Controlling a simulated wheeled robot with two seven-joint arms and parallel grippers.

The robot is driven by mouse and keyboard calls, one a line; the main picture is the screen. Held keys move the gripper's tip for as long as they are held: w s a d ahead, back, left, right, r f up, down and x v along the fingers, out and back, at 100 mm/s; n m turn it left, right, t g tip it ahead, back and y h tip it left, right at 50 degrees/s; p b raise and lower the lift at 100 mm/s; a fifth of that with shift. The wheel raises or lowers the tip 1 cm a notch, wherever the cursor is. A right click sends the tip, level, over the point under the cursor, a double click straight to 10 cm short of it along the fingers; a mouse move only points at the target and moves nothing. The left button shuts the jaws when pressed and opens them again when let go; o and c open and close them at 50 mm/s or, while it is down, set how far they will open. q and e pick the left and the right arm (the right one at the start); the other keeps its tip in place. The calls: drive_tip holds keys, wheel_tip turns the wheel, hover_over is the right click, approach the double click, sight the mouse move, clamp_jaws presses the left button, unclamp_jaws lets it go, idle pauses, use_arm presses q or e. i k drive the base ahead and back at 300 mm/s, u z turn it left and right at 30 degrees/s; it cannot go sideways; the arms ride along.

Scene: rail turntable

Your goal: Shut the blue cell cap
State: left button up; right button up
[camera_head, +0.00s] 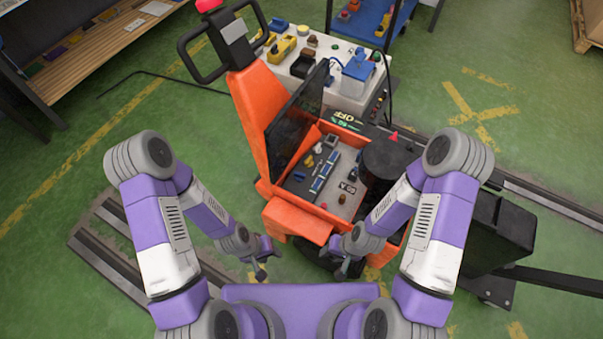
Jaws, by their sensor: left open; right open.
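An orange truck (258,108) stands in front of me with its battery compartment (340,200) open. Inside, the battery has dark blue strips (323,172) and several small caps and knobs. My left gripper (262,264) is open and empty, in front of and left of the compartment. My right gripper (343,268) is open and empty, in front of the compartment's near side. Neither touches the battery.
A black panel (298,112) stands raised along the compartment's left side. A black cylinder (388,160) is at its right. A white cart (340,88) with tools and a blue device (358,66) stands behind. Metal rails (115,250) lie at left.

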sight(299, 177)
drive_tip(key=z, duration=1.9)
drive_tip(key=k, duration=1.05)
drive_tip(key=u, duration=1.95)
drive_tip(key=i, duration=1)
